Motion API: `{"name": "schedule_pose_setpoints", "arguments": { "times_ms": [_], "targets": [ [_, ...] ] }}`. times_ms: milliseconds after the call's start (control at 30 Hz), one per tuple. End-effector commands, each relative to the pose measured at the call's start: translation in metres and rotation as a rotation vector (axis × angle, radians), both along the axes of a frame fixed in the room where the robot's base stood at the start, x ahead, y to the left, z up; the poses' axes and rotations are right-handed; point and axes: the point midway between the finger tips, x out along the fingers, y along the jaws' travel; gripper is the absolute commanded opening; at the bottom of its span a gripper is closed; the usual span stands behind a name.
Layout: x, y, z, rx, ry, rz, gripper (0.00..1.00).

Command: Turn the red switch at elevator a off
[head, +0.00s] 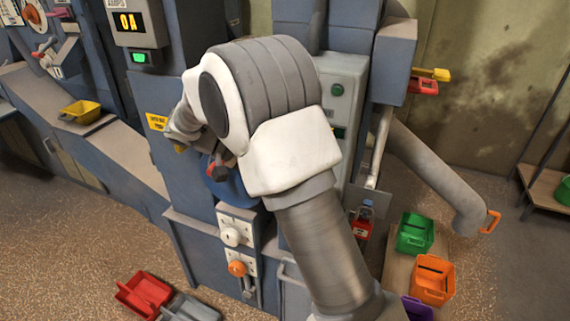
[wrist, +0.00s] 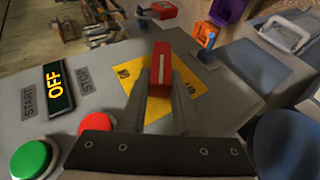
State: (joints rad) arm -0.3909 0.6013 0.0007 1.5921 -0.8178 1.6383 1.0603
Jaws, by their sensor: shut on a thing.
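The red switch (wrist: 161,68) is a red block handle with a pale line on its face. It stands over a yellow plate (wrist: 197,95) on a grey panel in the wrist view. My gripper (wrist: 160,85) is shut on it, one finger on each side. Beside it a dark display (wrist: 56,86) reads OFF in yellow letters. A green button (wrist: 32,159) marked START and a red button (wrist: 95,122) marked STOP are on the same panel.
In the head view a display (head: 128,22) reads 0A above a green light (head: 140,58). A white knob (head: 234,236) and an orange knob (head: 237,268) are on the machine below my arm. Red (head: 146,293), green (head: 415,232) and orange (head: 434,278) buckets stand low around it.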

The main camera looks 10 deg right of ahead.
Motion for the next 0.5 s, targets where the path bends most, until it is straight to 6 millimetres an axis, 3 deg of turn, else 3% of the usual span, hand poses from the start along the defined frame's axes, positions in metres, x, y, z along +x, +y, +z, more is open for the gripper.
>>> {"name": "schedule_pose_setpoints", "arguments": {
  "times_ms": [500],
  "targets": [
    [0.003,0.004,-0.012,-0.357,0.256,0.002,0.0]
  ]
}}
